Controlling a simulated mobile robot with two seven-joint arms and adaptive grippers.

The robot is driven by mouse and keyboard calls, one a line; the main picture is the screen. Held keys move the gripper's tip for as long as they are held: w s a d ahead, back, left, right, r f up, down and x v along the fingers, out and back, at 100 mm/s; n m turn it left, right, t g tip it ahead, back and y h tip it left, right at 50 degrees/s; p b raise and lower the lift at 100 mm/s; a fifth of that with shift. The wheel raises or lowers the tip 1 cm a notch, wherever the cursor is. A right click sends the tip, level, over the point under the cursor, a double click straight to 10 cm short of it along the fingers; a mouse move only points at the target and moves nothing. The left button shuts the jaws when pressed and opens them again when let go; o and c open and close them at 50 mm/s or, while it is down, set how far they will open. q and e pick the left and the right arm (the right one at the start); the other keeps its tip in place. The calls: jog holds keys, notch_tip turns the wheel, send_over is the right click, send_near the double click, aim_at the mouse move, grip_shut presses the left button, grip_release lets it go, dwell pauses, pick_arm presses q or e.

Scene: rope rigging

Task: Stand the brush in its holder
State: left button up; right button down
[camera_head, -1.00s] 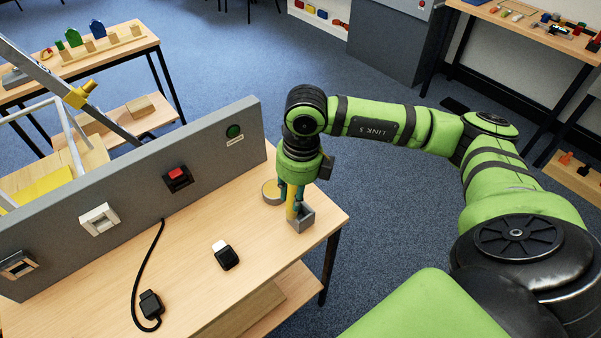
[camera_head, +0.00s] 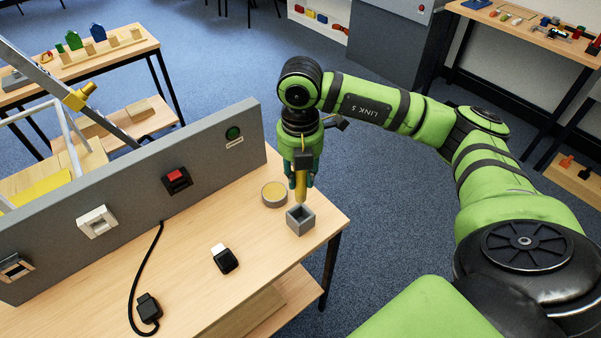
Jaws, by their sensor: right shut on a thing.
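The brush (camera_head: 301,186) is yellow and hangs about upright in my right gripper (camera_head: 301,182), whose fingers are shut on it. Its upper part is hidden by the gripper. The holder (camera_head: 300,223) is a small grey square box with an open top, standing near the right end of the wooden table. The brush's lower end shows just over the far rim of the holder, apart from its dark opening; the exact height gap is hard to tell. My left gripper is not in view.
A round tin (camera_head: 274,195) stands just behind and left of the holder. A grey panel (camera_head: 140,190) with switches rises along the table's back. A black plug (camera_head: 148,308) with cable and a black-and-white piece (camera_head: 225,259) lie to the left.

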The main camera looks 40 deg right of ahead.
aim_at(300, 191)
jog(key=shift+f+b, duration=0.1)
jog(key=shift+b, duration=0.2)
jog(key=shift+f+b, duration=2.1)
jog(key=shift+f, duration=0.4)
jog(key=shift+f+b, duration=0.1)
jog(key=shift+b, duration=0.2)
jog(key=shift+f+b, duration=2.15)
jog(key=shift+f, duration=0.45)
jog(key=c, duration=0.9)
grip_release()
